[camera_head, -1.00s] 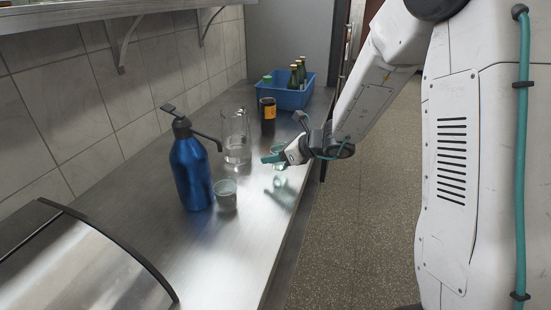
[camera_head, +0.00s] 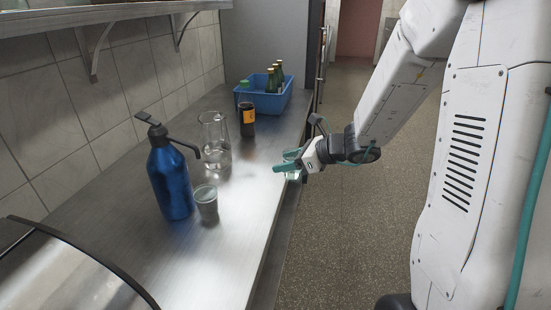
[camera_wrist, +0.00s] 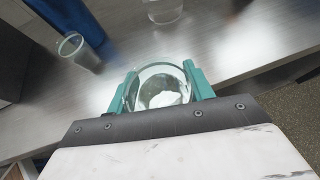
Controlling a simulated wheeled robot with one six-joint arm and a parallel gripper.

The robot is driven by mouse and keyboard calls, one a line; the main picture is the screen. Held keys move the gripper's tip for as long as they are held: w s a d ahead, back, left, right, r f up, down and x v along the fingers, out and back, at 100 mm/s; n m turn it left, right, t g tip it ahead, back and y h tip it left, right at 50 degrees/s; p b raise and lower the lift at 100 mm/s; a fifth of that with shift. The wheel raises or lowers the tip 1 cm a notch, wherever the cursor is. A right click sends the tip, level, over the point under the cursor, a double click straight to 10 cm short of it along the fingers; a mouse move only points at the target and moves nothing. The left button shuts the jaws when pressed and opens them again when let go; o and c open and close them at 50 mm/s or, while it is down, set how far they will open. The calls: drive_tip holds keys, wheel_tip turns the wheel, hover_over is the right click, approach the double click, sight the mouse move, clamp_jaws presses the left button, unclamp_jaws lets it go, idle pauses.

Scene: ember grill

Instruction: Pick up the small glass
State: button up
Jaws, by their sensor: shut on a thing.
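The small glass (camera_wrist: 162,84) is clear and sits between the green fingers of my gripper (camera_wrist: 163,92) in the wrist view. The fingers are shut on it from both sides. In the head view, the small glass (camera_head: 292,166) is partly hidden by my gripper (camera_head: 285,164), near the counter's right edge. I see into the glass from its open rim in the wrist view. Its base is hidden, so I cannot tell how far above the counter it is.
A dark jar (camera_head: 247,120) and a blue crate (camera_head: 270,103) with bottles stand further back. Open floor lies right of the counter.

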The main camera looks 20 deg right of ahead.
drive_tip(key=shift+s+d+r, duration=0.15)
drive_tip(key=shift+s+d, duration=0.6)
drive_tip(key=shift+s, duration=0.3)
drive_tip(key=shift+s+d+r, duration=0.1)
drive_tip(key=shift+s+d, duration=0.65)
drive_tip(key=shift+s, duration=0.3)
drive_tip(key=shift+s+d, duration=0.1)
